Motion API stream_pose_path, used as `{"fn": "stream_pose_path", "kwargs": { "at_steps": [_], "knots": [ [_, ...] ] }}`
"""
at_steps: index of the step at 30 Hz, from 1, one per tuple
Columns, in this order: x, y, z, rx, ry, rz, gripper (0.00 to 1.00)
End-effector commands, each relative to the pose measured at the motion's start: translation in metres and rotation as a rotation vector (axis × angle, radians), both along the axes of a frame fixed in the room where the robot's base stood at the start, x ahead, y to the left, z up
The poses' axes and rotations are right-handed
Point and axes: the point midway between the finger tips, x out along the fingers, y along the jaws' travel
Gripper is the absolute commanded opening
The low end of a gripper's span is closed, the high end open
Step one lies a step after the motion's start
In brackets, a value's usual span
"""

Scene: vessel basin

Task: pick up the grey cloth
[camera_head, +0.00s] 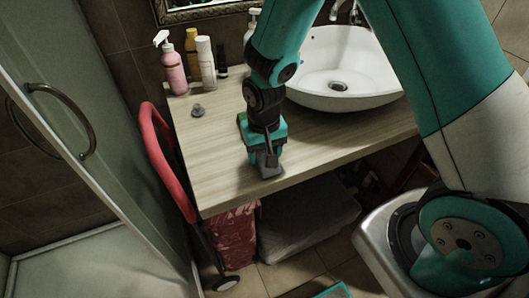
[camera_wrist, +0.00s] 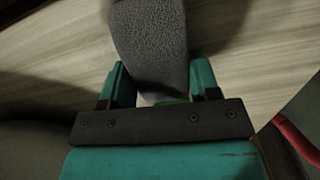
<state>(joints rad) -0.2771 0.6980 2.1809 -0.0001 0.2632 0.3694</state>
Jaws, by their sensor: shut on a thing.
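The grey cloth (camera_wrist: 150,42) is a folded, textured pad in the wrist view, lying between the two teal fingers of my gripper (camera_wrist: 161,80) and reaching out past them. In the head view the cloth (camera_head: 270,169) is a small grey patch under my gripper (camera_head: 265,150), close to the front edge of the wooden counter (camera_head: 225,165). My gripper is shut on the cloth and points down. I cannot tell whether the cloth touches the counter. The finger contact is partly hidden in the head view.
A white basin (camera_head: 335,75) stands on the counter at the right. A pink pump bottle (camera_head: 173,70) and a white bottle (camera_head: 206,62) stand at the back left. A small grey stopper (camera_head: 197,111) lies nearby. A red-framed trolley (camera_head: 165,160) stands against the counter's left side.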

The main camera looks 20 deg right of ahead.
Motion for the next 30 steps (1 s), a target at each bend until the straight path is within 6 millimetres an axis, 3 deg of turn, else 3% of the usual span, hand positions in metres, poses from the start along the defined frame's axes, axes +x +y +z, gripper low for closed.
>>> {"fn": "stream_pose_path", "kwargs": {
  "at_steps": [5,8,15,21,30],
  "knots": [
    [0.001,0.000,0.019,0.002,-0.004,0.000,0.34],
    [0.001,0.000,0.042,0.002,-0.007,0.000,0.34],
    [0.001,0.000,0.118,0.003,-0.010,0.000,0.34],
    [0.001,0.000,0.166,0.002,-0.005,0.000,0.34],
    [0.000,0.000,0.197,0.001,-0.002,0.000,0.34]
  ]
}}
